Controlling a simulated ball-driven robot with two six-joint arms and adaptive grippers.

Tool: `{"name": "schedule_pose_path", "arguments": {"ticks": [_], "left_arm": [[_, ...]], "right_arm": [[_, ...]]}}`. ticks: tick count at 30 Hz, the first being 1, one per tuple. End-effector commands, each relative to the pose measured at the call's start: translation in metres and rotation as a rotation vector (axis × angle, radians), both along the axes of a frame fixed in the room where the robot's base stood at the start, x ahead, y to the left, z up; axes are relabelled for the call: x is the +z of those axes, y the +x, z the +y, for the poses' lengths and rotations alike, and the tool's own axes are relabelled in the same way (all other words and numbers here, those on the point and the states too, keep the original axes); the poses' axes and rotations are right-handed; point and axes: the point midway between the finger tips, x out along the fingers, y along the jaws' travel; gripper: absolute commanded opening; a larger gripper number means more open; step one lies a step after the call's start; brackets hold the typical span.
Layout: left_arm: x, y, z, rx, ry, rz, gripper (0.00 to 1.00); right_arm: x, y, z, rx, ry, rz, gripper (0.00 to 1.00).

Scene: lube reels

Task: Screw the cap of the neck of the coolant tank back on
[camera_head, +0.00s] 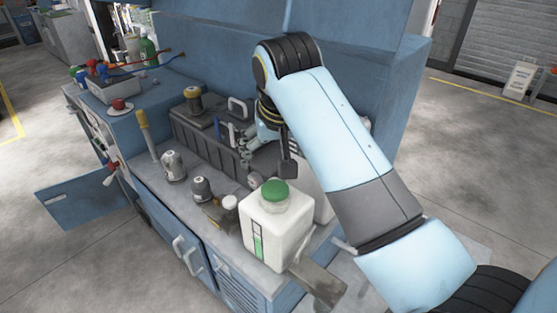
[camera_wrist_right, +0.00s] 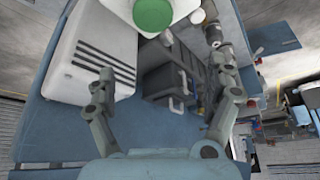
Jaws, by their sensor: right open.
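The coolant tank (camera_head: 277,228) is a white, boxy container with a green level strip on its front, standing upright near the bench's front right end. Its green cap (camera_head: 274,190) sits on top at the neck; I cannot tell how tightly it is seated. In the right wrist view the cap (camera_wrist_right: 153,14) shows at the top edge, beyond the fingertips, with part of the white tank (camera_wrist_right: 124,15) around it. My right gripper (camera_head: 268,160) is open and empty, behind and above the tank, apart from the cap. The right wrist view shows its two fingers (camera_wrist_right: 170,85) spread wide. My left gripper is not in view.
A white box with dark slots (camera_wrist_right: 92,50) stands beside the tank. Dark bins (camera_head: 205,140) lie behind it. A grey-capped container (camera_head: 173,166), a dark bottle (camera_head: 202,189) and a yellow-handled tool (camera_head: 147,135) stand leftward. The blue cabinet back (camera_head: 345,50) rises behind.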

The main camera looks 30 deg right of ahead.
Motion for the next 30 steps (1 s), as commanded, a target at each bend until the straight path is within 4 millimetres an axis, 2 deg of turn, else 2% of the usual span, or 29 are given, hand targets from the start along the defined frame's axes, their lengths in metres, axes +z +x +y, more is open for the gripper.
{"name": "schedule_pose_path", "arguments": {"ticks": [2, 6, 21, 26, 30], "left_arm": [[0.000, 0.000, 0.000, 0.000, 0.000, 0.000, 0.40], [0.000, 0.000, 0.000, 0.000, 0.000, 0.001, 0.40], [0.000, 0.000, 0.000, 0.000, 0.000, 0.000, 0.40], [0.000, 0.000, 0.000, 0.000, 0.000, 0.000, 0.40], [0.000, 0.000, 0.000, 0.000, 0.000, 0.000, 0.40]], "right_arm": [[-0.013, -0.012, -0.002, -0.003, -0.004, 0.027, 0.86], [-0.024, -0.014, -0.003, -0.005, -0.006, 0.042, 0.86], [-0.102, 0.017, -0.014, -0.007, -0.006, 0.041, 0.86], [-0.115, 0.021, -0.016, -0.007, -0.005, 0.042, 0.86], [-0.118, 0.023, -0.016, -0.006, -0.005, 0.040, 0.86]]}}
